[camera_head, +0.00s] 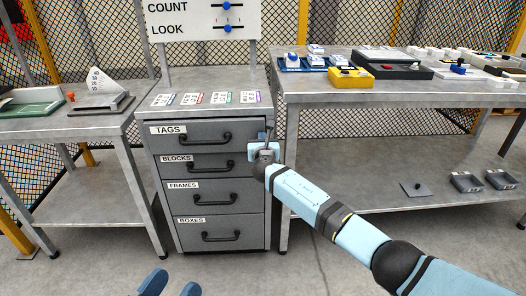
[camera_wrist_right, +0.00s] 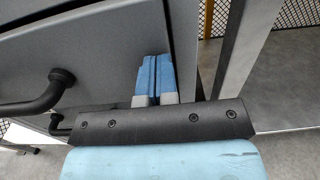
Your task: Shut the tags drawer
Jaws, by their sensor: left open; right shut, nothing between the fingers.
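The tags drawer (camera_head: 184,141) is the top drawer of a grey cabinet, with a black bar handle (camera_head: 206,138). Its front looks nearly in line with the drawers below; I cannot tell whether a small gap remains. My right gripper (camera_head: 263,136) is shut and empty at the right end of the drawer front, beside the handle. In the right wrist view its blue fingertips (camera_wrist_right: 153,62) lie together against or just before a grey drawer front (camera_wrist_right: 100,55); contact is unclear. My left gripper (camera_head: 171,284) is open and empty, low in front of the cabinet.
The blocks (camera_head: 179,166), frames and boxes drawers below look shut, each with a protruding handle. Coloured cards lie on the cabinet top. A workbench (camera_head: 400,97) with trays stands right; a smaller table (camera_head: 75,127) stands left. The floor in front is clear.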

